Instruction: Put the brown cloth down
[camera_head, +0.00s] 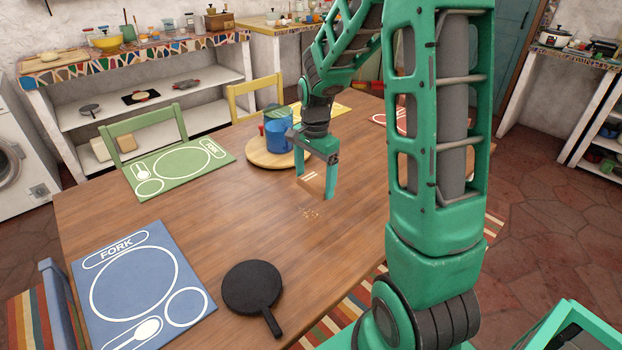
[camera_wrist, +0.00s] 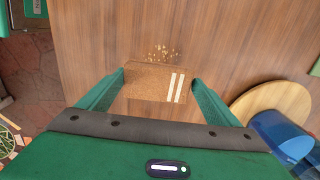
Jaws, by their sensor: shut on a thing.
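The brown cloth (camera_wrist: 150,84) is a flat brown piece with two pale stripes near one end. It lies between the two fingers of my gripper (camera_wrist: 158,88) in the wrist view, and the gripper is shut on it. In the head view the cloth (camera_head: 313,186) shows edge-on and tilted between the fingertips of my gripper (camera_head: 315,190), over the wooden table (camera_head: 240,215). I cannot tell whether its lower edge touches the table. Pale crumbs (camera_head: 310,212) lie on the table close by the cloth, and they also show in the wrist view (camera_wrist: 162,52).
A round wooden board (camera_head: 262,158) with a blue container (camera_head: 277,136) stands just behind my gripper. A green placemat (camera_head: 178,168), a blue placemat (camera_head: 140,290) and a black round pan-like thing (camera_head: 252,288) lie on the table.

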